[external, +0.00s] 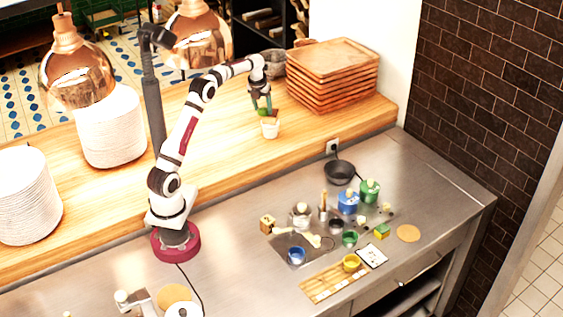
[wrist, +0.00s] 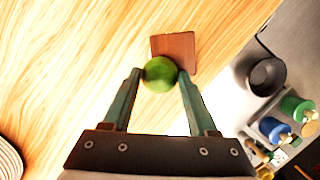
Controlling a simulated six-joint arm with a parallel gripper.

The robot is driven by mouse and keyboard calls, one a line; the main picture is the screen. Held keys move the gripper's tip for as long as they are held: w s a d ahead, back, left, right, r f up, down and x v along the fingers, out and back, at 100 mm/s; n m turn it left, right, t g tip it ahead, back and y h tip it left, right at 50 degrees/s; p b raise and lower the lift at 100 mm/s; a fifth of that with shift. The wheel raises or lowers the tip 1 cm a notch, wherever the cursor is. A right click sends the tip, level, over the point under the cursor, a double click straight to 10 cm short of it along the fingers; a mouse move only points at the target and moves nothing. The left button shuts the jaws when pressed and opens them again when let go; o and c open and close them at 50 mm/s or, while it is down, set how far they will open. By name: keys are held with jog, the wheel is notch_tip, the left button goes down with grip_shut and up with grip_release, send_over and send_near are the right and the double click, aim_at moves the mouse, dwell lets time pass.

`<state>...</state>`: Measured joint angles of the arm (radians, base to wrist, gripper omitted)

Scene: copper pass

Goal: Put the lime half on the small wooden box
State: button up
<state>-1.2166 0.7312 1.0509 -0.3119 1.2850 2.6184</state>
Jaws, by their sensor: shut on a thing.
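My gripper (external: 262,107) reaches over the wooden counter at the back. In the wrist view the fingertips (wrist: 159,74) are shut on the green lime half (wrist: 160,75), one on each side. The lime half (external: 262,112) also shows small in the external view, just above a small pale box. This small wooden box (external: 270,128) shows its reddish-brown square top (wrist: 174,48) in the wrist view. The lime covers the lower left part of that top. Whether the lime touches the box, I cannot tell.
A stack of wooden trays (external: 333,75) stands right of the box, with a grey bowl (external: 273,62) behind. Plate stacks (external: 110,125) and copper lamps (external: 75,75) are to the left. A dark pan (external: 340,172) and several small pots stand on the lower steel counter.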

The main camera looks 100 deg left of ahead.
jog(key=o, duration=0.8)
jog(key=w+v, duration=0.1)
jog(key=v, duration=1.1)
jog(key=w+d+n+h, duration=0.1)
jog(key=w+d+n, duration=0.25)
jog(key=d, duration=0.95)
jog(key=w+d+n, duration=0.3)
jog(key=w+d, duration=0.2)
jog(key=d, duration=0.9)
jog(key=s+d+f+n, duration=0.4)
jog(key=s+d, duration=0.3)
jog(key=d, duration=0.2)
jog(key=s+d+f+n, duration=0.4)
jog(key=s+d+f, duration=0.3)
jog(key=d, duration=0.3)
jog(key=shift+s+d+f+g, duration=0.2)
jog(key=shift+s+g, duration=0.15)
jog(key=shift+g, duration=0.05)
